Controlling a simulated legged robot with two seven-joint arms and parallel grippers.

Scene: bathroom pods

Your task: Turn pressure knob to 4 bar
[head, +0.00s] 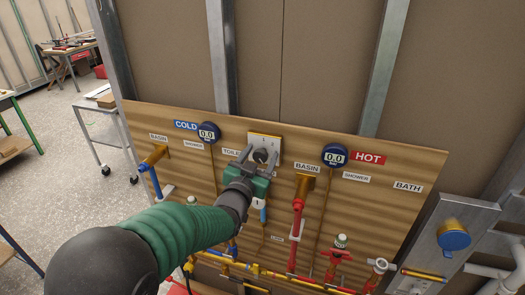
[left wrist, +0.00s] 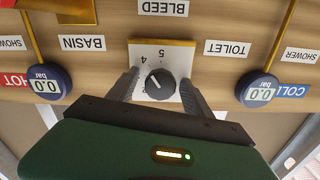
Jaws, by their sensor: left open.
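The pressure knob (head: 261,155) is a dark round dial on a white plate (head: 264,140) on the wooden board. In the left wrist view, which is upside down, the knob (left wrist: 158,85) has a light pointer mark toward the picture's upper left, roughly toward the printed 4; its exact setting is hard to read. My left gripper (head: 258,158) is open, one finger on each side of the knob. In the left wrist view its fingers (left wrist: 161,88) show gaps to the knob. My right gripper is not in view.
The blue cold gauge (head: 208,132) and the blue hot gauge (head: 335,155) both read 0.0 bar. Brass fittings and a red pipe (head: 297,222) stand out from the board. Valves and yellow pipes run below. A metal cart (head: 100,120) stands at the left.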

